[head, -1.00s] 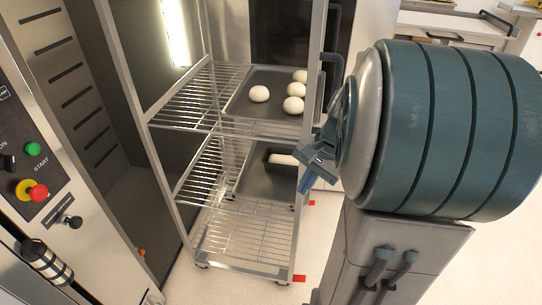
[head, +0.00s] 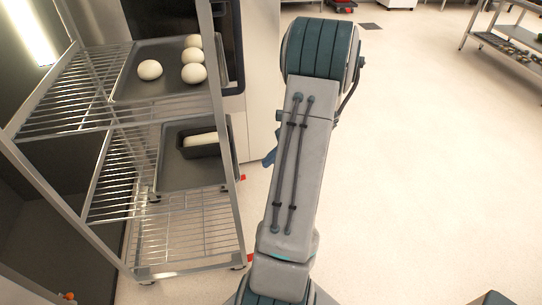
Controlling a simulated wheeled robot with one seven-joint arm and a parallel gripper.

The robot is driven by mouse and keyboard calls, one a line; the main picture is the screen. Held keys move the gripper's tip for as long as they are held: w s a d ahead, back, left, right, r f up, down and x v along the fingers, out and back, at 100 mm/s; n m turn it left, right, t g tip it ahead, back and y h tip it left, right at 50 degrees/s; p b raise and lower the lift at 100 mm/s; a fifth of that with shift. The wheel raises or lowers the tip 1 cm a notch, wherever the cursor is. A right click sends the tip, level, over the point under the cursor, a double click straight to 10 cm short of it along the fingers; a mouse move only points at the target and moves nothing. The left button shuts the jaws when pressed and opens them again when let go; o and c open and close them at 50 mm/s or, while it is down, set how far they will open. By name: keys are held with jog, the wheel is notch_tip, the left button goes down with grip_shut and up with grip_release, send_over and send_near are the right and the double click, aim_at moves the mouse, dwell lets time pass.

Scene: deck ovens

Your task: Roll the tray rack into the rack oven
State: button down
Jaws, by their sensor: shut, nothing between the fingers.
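The tray rack (head: 217,120) is a tall metal frame with wire shelves, upright on casters at the left in the head view. Its upper tray (head: 125,88) carries several white dough balls (head: 150,69). A lower tray (head: 170,170) holds a dark loaf tin (head: 188,148) with pale dough. The rack oven's dark chamber (head: 35,215), with a bright light strip (head: 28,30), is left of and behind the rack. I cannot tell how far the rack overlaps the opening. My gripper (head: 269,158) is mostly hidden behind my arm; a blue part shows just right of the rack, apart from it, shut and empty.
Red floor marks (head: 251,258) lie beside the rack's right side. A pale cabinet (head: 262,80) stands behind my arm. A metal shelf table (head: 510,50) stands at the far right. The pale floor (head: 430,150) on the right is wide and clear.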

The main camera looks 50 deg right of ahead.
jog(key=w+a+f, duration=0.4)
jog(key=a, duration=0.2)
jog(key=shift+w+a, duration=0.25)
jog(key=shift+a, duration=0.15)
jog(key=shift+f, duration=0.1)
